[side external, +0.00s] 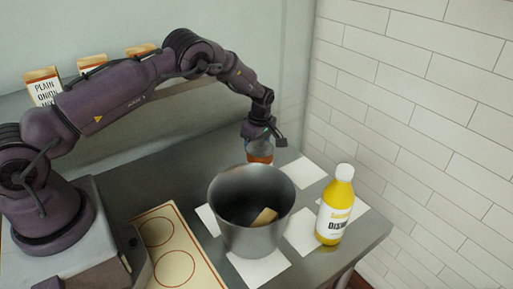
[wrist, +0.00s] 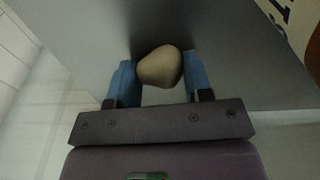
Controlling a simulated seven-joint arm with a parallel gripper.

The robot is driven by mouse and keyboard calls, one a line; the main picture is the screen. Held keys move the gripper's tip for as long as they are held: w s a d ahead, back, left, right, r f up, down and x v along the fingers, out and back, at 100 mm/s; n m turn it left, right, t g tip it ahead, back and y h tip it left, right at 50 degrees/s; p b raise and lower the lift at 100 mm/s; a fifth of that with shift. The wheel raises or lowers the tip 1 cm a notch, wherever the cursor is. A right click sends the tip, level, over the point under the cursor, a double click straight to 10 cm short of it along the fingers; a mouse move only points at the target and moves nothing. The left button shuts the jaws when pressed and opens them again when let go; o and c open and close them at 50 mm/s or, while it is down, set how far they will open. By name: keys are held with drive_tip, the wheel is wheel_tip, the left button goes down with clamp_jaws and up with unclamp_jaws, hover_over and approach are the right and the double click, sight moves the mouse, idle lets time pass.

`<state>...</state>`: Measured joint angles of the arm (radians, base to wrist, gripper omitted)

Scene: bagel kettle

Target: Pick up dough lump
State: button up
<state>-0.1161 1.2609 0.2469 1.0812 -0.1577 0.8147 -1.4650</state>
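The dough lump (wrist: 160,67) is a smooth, rounded beige piece in the wrist view. It sits between the two blue fingers of my gripper (wrist: 160,80) and fills the gap from one finger to the other. My gripper appears shut on it. In the side view my gripper (side external: 265,138) points down just behind the tall metal kettle (side external: 252,238). The dough lump cannot be made out there.
An orange-brown vessel (side external: 260,154) shows below my gripper, partly hidden by the kettle. A pale wooden piece (side external: 265,216) lies inside the kettle. A yellow bottle (side external: 335,208) stands to the right. White sheets (side external: 303,172) lie around; a cream board with rings (side external: 177,268) lies at front left.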

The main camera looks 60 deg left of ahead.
wheel_tip(320, 180, up, 10)
drive_tip(key=shift+r, duration=0.1)
idle(0.6)
